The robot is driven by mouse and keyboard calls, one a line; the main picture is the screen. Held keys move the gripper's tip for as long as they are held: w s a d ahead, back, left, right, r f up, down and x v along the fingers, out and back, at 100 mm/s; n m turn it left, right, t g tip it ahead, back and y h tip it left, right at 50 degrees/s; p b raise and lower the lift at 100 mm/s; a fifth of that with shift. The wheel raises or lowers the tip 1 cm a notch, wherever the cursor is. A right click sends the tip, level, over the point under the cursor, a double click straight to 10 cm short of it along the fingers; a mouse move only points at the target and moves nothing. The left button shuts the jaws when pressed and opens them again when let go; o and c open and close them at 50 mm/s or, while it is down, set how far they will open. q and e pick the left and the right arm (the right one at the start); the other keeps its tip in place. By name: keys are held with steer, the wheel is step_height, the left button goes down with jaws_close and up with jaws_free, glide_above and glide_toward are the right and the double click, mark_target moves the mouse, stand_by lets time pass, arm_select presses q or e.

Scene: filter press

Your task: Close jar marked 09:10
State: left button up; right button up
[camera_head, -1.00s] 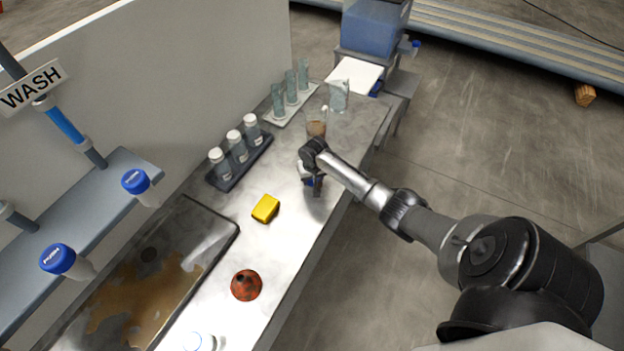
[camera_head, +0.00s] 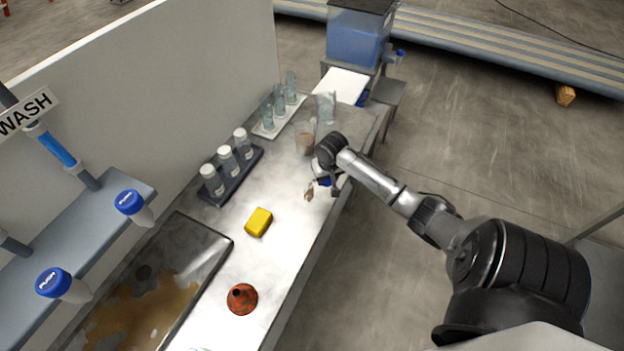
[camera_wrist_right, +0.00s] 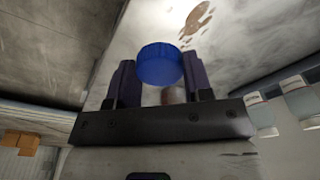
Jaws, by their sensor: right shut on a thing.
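My right gripper (camera_head: 327,180) is over the bench near its front edge, shut on a blue ribbed cap (camera_wrist_right: 158,64). The cap sits between the two fingers in the right wrist view. Whether a jar is attached to it is hidden. Three jars with white lids (camera_head: 228,160) stand upright in a dark rack (camera_head: 245,178) left of my right gripper. Their labels are too small to read, so I cannot tell which is marked 09:10. My left gripper is not in view.
A beaker with brown contents (camera_head: 305,145) stands just behind my right gripper. A brown patch (camera_head: 309,190) lies beside it on the bench. A yellow block (camera_head: 258,222), an orange-brown funnel-like object (camera_head: 242,298) and a stained sink (camera_head: 150,300) are nearer.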

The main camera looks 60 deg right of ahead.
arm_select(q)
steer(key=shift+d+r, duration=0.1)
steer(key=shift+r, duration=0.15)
arm_select(e)
steer(key=s+r, duration=0.1)
steer(key=s+d+r, duration=0.1)
steer(key=s, duration=0.1)
steer(key=shift+s+r, duration=0.1)
steer(key=shift+s, duration=0.15)
steer(key=shift+d, duration=0.1)
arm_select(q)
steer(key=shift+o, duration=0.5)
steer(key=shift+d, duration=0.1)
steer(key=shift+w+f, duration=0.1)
arm_select(e)
steer(key=shift+w, duration=0.1)
